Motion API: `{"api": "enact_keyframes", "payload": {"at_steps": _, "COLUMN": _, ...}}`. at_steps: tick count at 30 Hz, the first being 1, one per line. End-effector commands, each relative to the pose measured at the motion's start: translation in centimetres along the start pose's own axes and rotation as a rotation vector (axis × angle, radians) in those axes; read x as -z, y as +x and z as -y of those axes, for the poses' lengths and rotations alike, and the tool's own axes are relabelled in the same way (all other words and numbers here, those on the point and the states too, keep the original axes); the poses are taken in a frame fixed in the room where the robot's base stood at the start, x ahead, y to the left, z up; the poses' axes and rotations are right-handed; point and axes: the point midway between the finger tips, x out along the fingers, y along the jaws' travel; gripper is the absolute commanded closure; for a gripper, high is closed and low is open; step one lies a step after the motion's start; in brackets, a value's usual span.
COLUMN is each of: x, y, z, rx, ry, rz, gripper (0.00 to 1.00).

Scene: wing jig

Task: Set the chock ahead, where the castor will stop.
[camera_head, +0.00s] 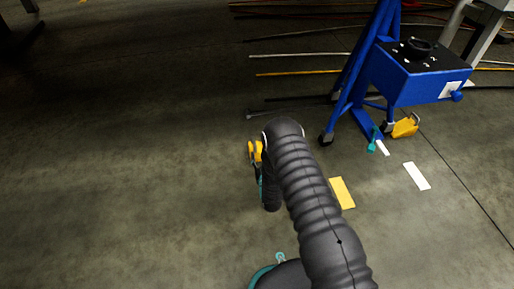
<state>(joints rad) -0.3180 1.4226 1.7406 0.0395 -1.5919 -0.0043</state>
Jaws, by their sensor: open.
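A blue wheeled jig stand (420,84) with a black top is at the upper right. One dark castor (326,139) is under its left leg. A yellow chock-like block (405,127) lies on the floor by its near right foot. Another small yellow piece (254,150) shows left of my arm's end; I cannot tell whether it is a chock or touches my gripper. My gripper (257,171) is open, mostly hidden behind my black ribbed arm, left of the stand and apart from it.
A yellow floor patch (342,192) lies right of my arm. A white strip (416,176) lies farther right, and a smaller one (383,148) by a teal piece (372,140) near the stand. Long rods (305,72) lie behind. Floor at left is clear.

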Motion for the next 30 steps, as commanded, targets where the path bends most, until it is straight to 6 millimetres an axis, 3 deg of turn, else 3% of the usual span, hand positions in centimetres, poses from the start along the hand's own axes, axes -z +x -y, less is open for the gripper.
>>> {"api": "enact_keyframes", "payload": {"at_steps": 8, "x": 0.0, "y": -2.2, "z": 0.0, "rx": 0.000, "ry": 0.000, "rz": 0.000, "gripper": 0.59}}
{"api": "enact_keyframes", "payload": {"at_steps": 13, "x": 0.1, "y": -2.2, "z": 0.0, "rx": 0.000, "ry": 0.000, "rz": 0.001, "gripper": 0.59}}
{"api": "enact_keyframes", "payload": {"at_steps": 17, "x": 1.5, "y": -1.3, "z": -0.4, "rx": -0.006, "ry": 0.001, "rz": 0.014, "gripper": 0.59}}
{"api": "enact_keyframes", "payload": {"at_steps": 20, "x": 3.9, "y": 0.2, "z": -1.0, "rx": -0.015, "ry": 0.004, "rz": 0.042, "gripper": 0.59}}
{"api": "enact_keyframes", "payload": {"at_steps": 24, "x": 8.8, "y": 2.4, "z": -2.3, "rx": -0.032, "ry": 0.009, "rz": 0.109, "gripper": 0.59}}
{"api": "enact_keyframes", "payload": {"at_steps": 30, "x": 15.8, "y": 3.8, "z": -4.4, "rx": -0.056, "ry": 0.017, "rz": 0.214, "gripper": 0.59}}
